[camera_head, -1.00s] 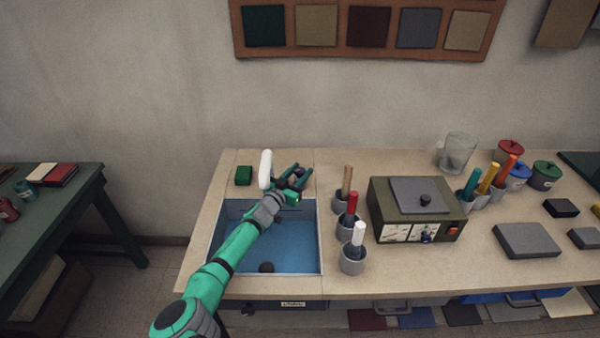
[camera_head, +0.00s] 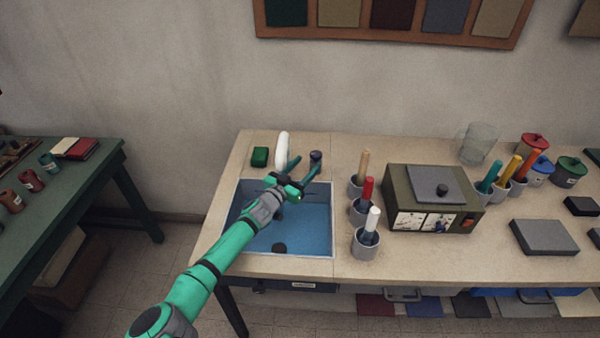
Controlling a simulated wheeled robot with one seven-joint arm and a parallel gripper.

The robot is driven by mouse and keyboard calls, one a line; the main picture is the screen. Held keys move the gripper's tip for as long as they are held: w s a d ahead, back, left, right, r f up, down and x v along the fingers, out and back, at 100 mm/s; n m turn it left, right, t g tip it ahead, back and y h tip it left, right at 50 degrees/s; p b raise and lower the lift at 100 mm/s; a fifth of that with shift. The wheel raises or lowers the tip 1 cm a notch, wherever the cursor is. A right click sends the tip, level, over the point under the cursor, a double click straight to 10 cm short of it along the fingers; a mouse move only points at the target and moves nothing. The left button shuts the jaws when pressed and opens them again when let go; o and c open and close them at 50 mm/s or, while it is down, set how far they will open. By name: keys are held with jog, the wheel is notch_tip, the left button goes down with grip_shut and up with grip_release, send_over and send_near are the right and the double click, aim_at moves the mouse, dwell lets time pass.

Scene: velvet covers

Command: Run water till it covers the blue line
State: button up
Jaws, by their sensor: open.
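The sink (camera_head: 333,225) is set into the left part of the bench, and its inside looks blue. I cannot tell whether that is water or the basin's colour, and I cannot make out a separate blue line. A white spout (camera_head: 282,150) stands at the sink's back edge. A dark knob-like part (camera_head: 316,159), perhaps the tap control, stands to its right. My gripper (camera_head: 305,172) is open over the back of the sink, close to this part; I cannot tell whether they touch. My arm hides part of the sink's left side. No stream of water is discernible.
A dark round thing (camera_head: 279,248) is at the sink's front. A green block (camera_head: 260,157) lies left of the spout. Several grey cups with handled tools (camera_head: 364,243) line the sink's right side, beside an olive box (camera_head: 432,200). A glass jar (camera_head: 478,143) stands behind.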

jog(key=shift+v, duration=1.7)
dwell(6.3)
